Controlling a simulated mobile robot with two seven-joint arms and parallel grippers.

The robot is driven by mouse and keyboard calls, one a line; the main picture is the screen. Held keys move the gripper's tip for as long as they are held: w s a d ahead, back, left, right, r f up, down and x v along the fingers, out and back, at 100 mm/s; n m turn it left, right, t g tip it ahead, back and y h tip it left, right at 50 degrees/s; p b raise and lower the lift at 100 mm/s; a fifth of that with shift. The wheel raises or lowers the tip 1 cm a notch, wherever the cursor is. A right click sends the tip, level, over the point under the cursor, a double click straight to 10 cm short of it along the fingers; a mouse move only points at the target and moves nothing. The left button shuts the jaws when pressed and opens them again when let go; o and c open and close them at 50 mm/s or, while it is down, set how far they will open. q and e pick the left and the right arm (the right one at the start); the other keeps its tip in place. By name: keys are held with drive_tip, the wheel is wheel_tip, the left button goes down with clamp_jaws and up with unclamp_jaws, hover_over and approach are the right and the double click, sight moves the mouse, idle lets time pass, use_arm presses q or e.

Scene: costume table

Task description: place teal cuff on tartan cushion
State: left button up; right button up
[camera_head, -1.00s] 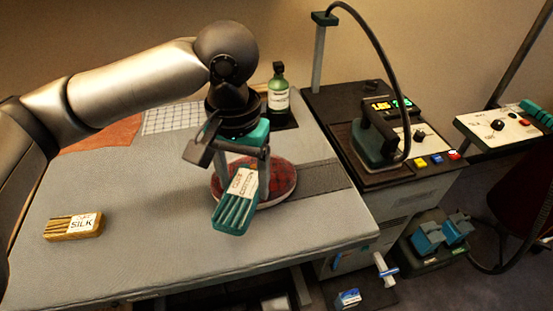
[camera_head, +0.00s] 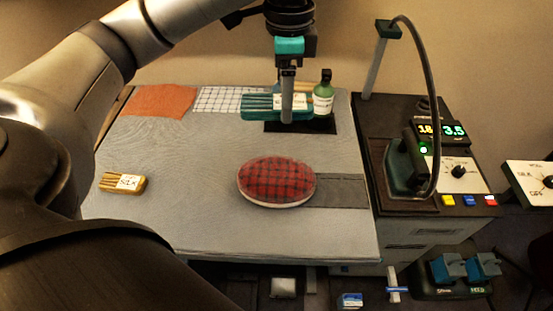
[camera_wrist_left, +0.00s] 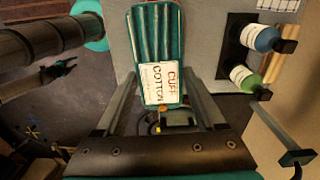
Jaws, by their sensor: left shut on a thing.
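The teal cuff (camera_head: 258,107), ribbed with a white label, is held by my left gripper (camera_head: 287,108) at the back of the table. In the left wrist view the cuff (camera_wrist_left: 155,38) sits between the fingers, and its label reads "CUFF COTTON". My left gripper (camera_wrist_left: 160,100) is shut on it. The tartan cushion (camera_head: 277,180), a red plaid oval with a pale rim, lies on the table, nearer the front and apart from the cuff. Its top is bare.
A green bottle (camera_head: 323,97) stands close right of the cuff on a dark mat (camera_head: 310,127). A yellow silk cuff (camera_head: 122,183) lies at the left. An iron (camera_head: 402,170) and control box stand at the right. Orange and checked cloths lie at the back left.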

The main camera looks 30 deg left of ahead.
use_arm(q)
drive_tip(key=shift+a+r, duration=0.2)
drive_tip(key=shift+r, duration=0.1)
drive_tip(key=shift+w+f+m, duration=0.1)
drive_tip(key=shift+f+m, duration=0.1)
drive_tip(key=shift+m, duration=0.1)
drive_tip(key=b, duration=0.2)
approach(282, 171)
wheel_tip(282, 171, down, 6)
drive_tip(key=shift+f+b, duration=0.15)
drive_tip(key=shift+b, duration=0.4)
drive_tip(key=shift+d+f, duration=0.1)
drive_tip(key=shift+f, duration=0.1)
drive_tip(key=o, duration=1.3)
